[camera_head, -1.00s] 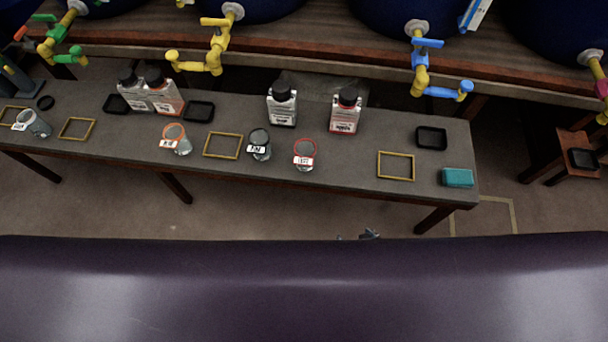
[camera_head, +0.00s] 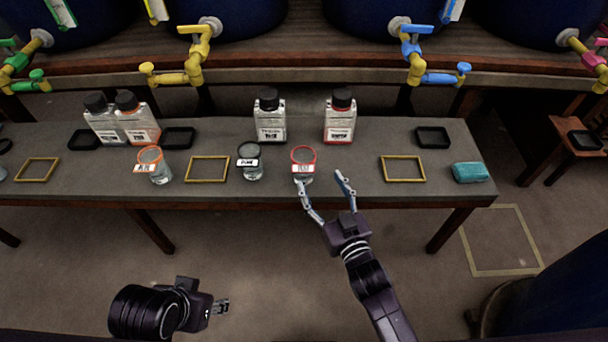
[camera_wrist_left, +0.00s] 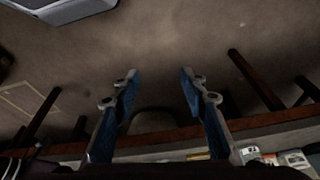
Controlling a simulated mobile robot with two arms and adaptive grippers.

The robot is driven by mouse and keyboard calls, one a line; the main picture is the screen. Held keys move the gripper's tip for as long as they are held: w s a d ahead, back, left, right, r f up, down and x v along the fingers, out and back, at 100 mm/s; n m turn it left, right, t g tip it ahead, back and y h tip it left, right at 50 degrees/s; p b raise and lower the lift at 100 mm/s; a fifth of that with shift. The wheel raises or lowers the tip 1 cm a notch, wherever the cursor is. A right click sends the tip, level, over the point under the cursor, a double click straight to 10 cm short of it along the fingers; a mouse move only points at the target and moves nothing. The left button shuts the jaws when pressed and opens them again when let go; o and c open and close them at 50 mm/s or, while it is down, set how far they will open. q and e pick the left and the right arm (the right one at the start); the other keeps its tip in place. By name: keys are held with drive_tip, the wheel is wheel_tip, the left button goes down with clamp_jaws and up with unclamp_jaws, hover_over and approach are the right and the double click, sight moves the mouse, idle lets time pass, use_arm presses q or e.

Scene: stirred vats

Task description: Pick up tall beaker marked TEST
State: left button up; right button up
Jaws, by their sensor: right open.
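The tall beaker with a red rim (camera_head: 303,157) stands on the long table near its front edge; its small white label seems to read TEST. My right gripper (camera_head: 322,182) is open and empty at the front edge of the table. Its left fingertip is just below the beaker in the picture, its right fingertip to the right of it; I cannot tell whether they touch. My left gripper (camera_head: 222,304) is low in front of the table, away from the beakers. In the left wrist view its fingers (camera_wrist_left: 158,76) are apart with nothing between them.
A black-rimmed beaker (camera_head: 250,163) and an orange-rimmed beaker (camera_head: 152,160) stand to the left. Bottles (camera_head: 270,118) (camera_head: 340,118) stand behind. Yellow frames (camera_head: 403,168), black trays (camera_head: 432,137) and a teal sponge (camera_head: 471,172) lie on the table. Taps (camera_head: 413,50) hang above.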

sight(304, 162)
drive_tip(key=shift+y, duration=0.6)
drive_tip(key=w+a, duration=0.1)
drive_tip(key=w+a+b, duration=0.1)
drive_tip(key=w, duration=0.1)
drive_tip(key=w+a, duration=0.1)
drive_tip(key=shift+w+a+r, duration=0.15)
drive_tip(key=shift+r, duration=0.1)
drive_tip(key=b+x, duration=0.1)
drive_tip(key=x, duration=0.2)
drive_tip(key=shift+w, duration=0.1)
use_arm(q)
drive_tip(key=w+d+t, duration=0.1)
drive_tip(key=w+t, duration=0.1)
drive_tip(key=w, duration=0.4)
drive_tip(key=shift+d+r+t+h, duration=0.15)
drive_tip(key=shift+d+t+h, duration=0.15)
drive_tip(key=shift+d, duration=0.05)
use_arm(e)
drive_tip(key=shift+c, duration=0.5)
use_arm(q)
drive_tip(key=shift+s, duration=0.1)
use_arm(e)
drive_tip(key=c, duration=1.1)
drive_tip(key=shift+c, duration=0.2)
